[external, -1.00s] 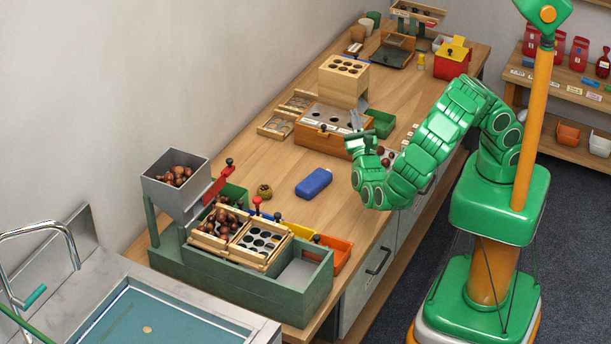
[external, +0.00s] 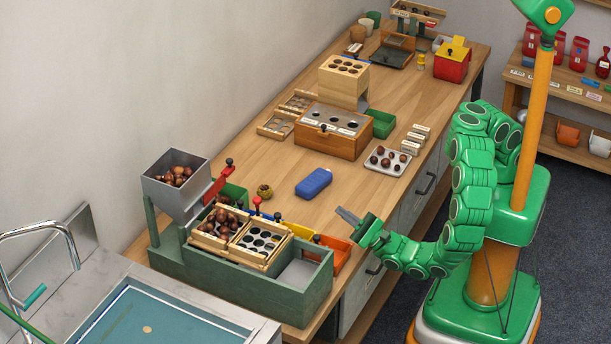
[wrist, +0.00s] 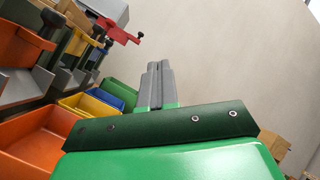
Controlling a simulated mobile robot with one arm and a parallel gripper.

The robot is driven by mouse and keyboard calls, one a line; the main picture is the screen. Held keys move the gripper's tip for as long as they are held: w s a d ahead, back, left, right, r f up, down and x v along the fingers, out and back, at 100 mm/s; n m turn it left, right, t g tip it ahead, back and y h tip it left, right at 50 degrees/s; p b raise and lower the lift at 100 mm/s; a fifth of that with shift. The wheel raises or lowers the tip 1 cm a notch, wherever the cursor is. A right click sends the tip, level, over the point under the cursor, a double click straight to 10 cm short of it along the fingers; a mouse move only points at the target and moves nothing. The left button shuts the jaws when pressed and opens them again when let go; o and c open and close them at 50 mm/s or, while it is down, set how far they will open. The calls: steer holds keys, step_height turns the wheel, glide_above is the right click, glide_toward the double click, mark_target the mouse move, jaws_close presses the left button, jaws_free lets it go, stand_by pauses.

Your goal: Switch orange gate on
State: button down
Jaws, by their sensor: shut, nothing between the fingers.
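The sorter (external: 235,280) is a green bench unit at the front of the worktop. An orange bin (external: 343,256) sits at its right end, and a dark knob (external: 316,239) stands beside that bin. In the wrist view the orange bin (wrist: 35,145) is at lower left. An orange part (wrist: 20,45) with a dark knob (wrist: 52,22) is at upper left; I cannot tell the gate's position. My gripper (external: 345,215) is shut and empty, above and behind the orange bin, pointing left. Its grey fingers (wrist: 155,80) are together in the wrist view, apart from the knob.
Yellow (wrist: 90,105), blue and green bins line the sorter beyond the orange one. A hopper of chestnuts (external: 176,175) rises at the left.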

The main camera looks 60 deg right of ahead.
steer(key=s+a+f+n+g+y, duration=0.3)
steer(key=s+a+f+n+y, duration=0.2)
steer(key=s+f+y, duration=0.2)
steer(key=shift+s+a+n, duration=0.3)
steer(key=shift+s+a, duration=0.05)
steer(key=x, duration=1)
steer(key=shift+r, duration=0.1)
steer(key=shift+r, duration=1.85)
steer(key=v, duration=1)
